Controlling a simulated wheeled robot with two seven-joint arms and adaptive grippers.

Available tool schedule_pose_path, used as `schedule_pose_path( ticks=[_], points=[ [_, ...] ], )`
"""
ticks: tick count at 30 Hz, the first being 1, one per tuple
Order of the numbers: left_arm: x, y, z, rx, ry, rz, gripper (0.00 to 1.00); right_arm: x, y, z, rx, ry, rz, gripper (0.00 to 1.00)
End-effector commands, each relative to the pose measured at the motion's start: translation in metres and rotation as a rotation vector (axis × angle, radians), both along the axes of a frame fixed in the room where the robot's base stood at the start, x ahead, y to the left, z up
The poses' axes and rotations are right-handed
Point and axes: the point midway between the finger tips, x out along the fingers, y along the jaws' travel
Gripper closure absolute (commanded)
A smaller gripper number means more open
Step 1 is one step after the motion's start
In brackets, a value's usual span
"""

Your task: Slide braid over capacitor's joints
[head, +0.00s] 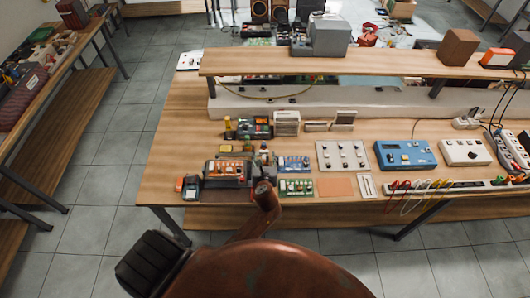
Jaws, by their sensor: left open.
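My left arm rises from the bottom of the head view, and its dark end, the left gripper (263,187), is at the front edge of the workbench (175,150). It is open, and its fingers are hard to make out. Just left of it is a dark holder with an orange board (228,169) bearing small parts. A green circuit board (297,187) lies to its right, with a blue board (295,163) behind. The capacitor, its joints and the braid are too small to tell apart. My right gripper is not in view.
A grey panel with knobs (342,155), a blue instrument (405,154) and a white box (465,152) stand to the right. A flat orange mat (335,187) lies near the front edge. A raised shelf (380,68) runs along the back. Cables hang at the front right.

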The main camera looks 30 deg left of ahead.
Motion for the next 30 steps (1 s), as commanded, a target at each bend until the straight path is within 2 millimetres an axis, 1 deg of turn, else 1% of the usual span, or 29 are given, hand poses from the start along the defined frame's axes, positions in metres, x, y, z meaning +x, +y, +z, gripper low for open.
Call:
schedule_pose_path(
  ticks=[2, 4, 7, 12, 17, 20, 27, 30],
  points=[
    [0.010, 0.006, -0.004, 0.001, -0.001, 0.000, 0.51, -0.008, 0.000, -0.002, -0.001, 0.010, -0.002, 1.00],
    [0.016, 0.010, -0.008, 0.001, -0.001, 0.001, 0.51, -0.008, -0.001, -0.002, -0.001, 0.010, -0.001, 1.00],
    [0.023, 0.013, -0.011, 0.001, -0.001, -0.001, 0.51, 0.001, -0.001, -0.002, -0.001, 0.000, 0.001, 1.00],
    [0.026, 0.015, -0.012, 0.000, 0.000, -0.002, 0.51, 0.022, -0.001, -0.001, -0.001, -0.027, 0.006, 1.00],
    [0.027, 0.014, -0.012, -0.001, 0.000, -0.004, 0.51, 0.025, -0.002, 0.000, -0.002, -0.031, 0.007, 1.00],
    [0.027, 0.014, -0.012, -0.001, 0.000, -0.004, 0.57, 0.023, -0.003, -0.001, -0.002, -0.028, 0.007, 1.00],
    [0.027, 0.013, -0.012, -0.001, 0.000, -0.004, 0.73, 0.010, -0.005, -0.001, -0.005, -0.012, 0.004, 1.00],
    [0.027, 0.013, -0.012, -0.001, 0.000, -0.004, 0.80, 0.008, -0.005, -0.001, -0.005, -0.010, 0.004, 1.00]
  ],
)
